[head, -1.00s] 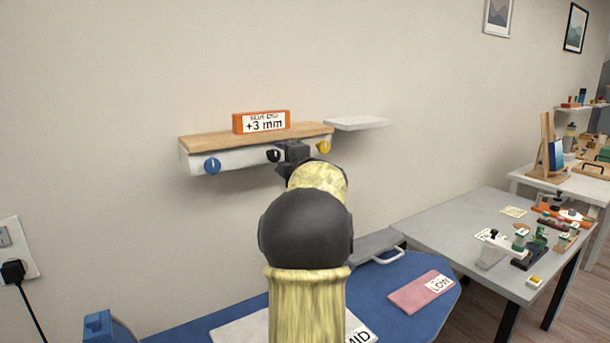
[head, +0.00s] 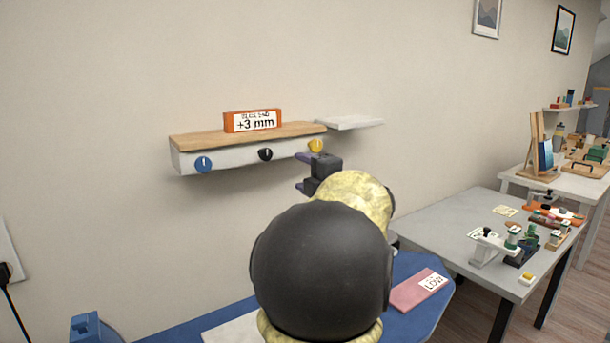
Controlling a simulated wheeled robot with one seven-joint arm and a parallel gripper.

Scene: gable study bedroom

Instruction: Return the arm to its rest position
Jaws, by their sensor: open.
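My arm, in yellow and dark grey, rises from the bottom middle of the head view. My gripper (head: 304,172) is in front of the wall, just below the right end of the wooden-topped wall shelf (head: 240,137). One finger shows beside the yellow knob, and the jaws are open and empty. The shelf front carries a blue knob (head: 204,164), a black knob (head: 265,154) and a yellow knob (head: 316,145). The gripper appears apart from the black knob. An orange block (head: 252,121) marked "+3 mm" stands on the shelf.
A small white shelf (head: 350,122) is right of the knobs. Below is a blue table (head: 180,333) with a pink block (head: 418,290) labelled LOW. A grey table (head: 440,225) with several small tools stands at right. A plug and socket are at far left.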

